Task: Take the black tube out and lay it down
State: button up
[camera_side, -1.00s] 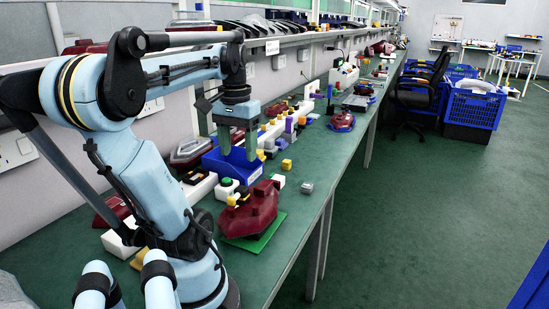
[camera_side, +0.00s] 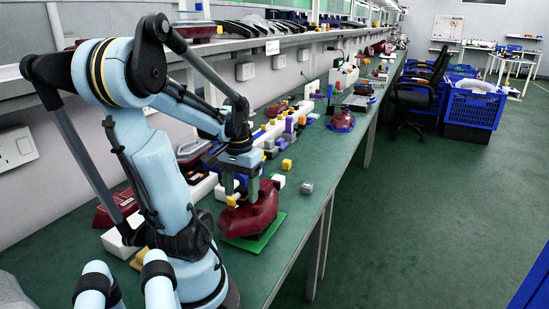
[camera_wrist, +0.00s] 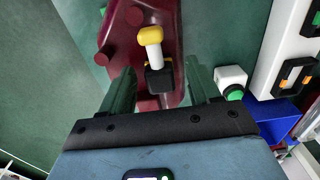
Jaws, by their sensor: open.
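The dark red tail lamp (camera_side: 262,213) rests on a green plate (camera_side: 262,240) near the table's front edge. In the wrist view, the lamp (camera_wrist: 117,40) holds a white stem with a yellow cap (camera_wrist: 149,36). A black block-like part (camera_wrist: 159,79), which looks like the black tube, sits at the foot of that stem. My gripper (camera_side: 240,196) is low at the lamp with its green fingers pointing down. In the wrist view, my gripper (camera_wrist: 162,80) is open, with one finger on each side of the black part. I cannot tell whether either finger touches it.
A white box with a green button (camera_wrist: 234,83) stands close to one finger. A blue bin (camera_wrist: 278,118) is just beyond it. A grey cube (camera_side: 307,187) and a yellow block (camera_side: 287,164) lie behind the lamp. The table's front edge is close to the lamp.

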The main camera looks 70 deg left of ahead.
jog(key=shift+c, duration=0.2)
grip_shut()
dwell(0.5)
